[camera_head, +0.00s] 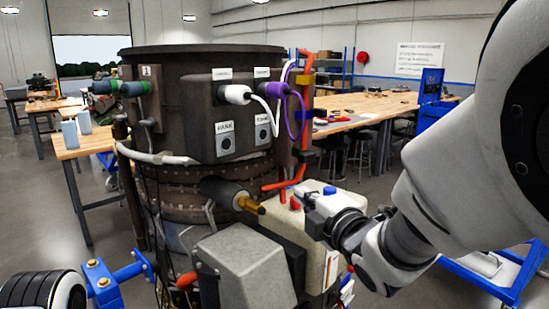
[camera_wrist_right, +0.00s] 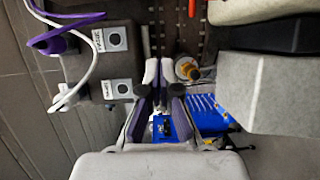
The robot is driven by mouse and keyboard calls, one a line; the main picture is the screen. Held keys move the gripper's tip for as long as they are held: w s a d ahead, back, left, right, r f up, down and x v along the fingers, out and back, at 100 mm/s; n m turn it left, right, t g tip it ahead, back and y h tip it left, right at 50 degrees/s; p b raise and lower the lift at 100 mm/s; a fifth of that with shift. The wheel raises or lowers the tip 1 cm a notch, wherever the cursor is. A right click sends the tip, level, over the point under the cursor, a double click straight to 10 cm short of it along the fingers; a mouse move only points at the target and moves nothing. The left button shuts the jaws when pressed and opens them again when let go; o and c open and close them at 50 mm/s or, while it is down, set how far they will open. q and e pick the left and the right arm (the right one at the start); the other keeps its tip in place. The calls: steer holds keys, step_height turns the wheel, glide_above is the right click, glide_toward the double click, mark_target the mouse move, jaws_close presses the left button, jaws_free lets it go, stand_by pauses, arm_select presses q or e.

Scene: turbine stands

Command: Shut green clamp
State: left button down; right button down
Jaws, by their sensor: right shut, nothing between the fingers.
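Two dark green cylindrical parts (camera_head: 120,88) stick out to the left from the upper left side of the turbine stand (camera_head: 205,65). They are the only green parts I make out on the stand. I cannot tell whether they belong to the clamp or whether it is open. My right gripper (camera_head: 312,212) is in front of the stand's right side, near a beige box, well away from the green parts. In the right wrist view its fingers (camera_wrist_right: 158,72) are together and empty, left of a gold-tipped fitting (camera_wrist_right: 187,68).
White and purple plugs (camera_head: 236,94) with looping cables sit on the stand's front, above two labelled boxes (camera_head: 226,138). The gold-tipped rod (camera_head: 250,205) juts out below them. A grey box (camera_head: 245,265) stands low in front. Workbenches (camera_head: 365,107) are behind.

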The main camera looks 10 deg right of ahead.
mark_target(301, 155)
steer(key=w+d+r+p, duration=0.1)
steer(key=w+r+p, duration=0.1)
steer(key=w, duration=0.8)
steer(key=shift+w+d+r+t+p, duration=0.2)
steer(key=shift+w+r+t+p, duration=0.1)
steer(key=shift+w+r+p, duration=0.1)
stand_by(0.3)
steer(key=shift+d, duration=0.1)
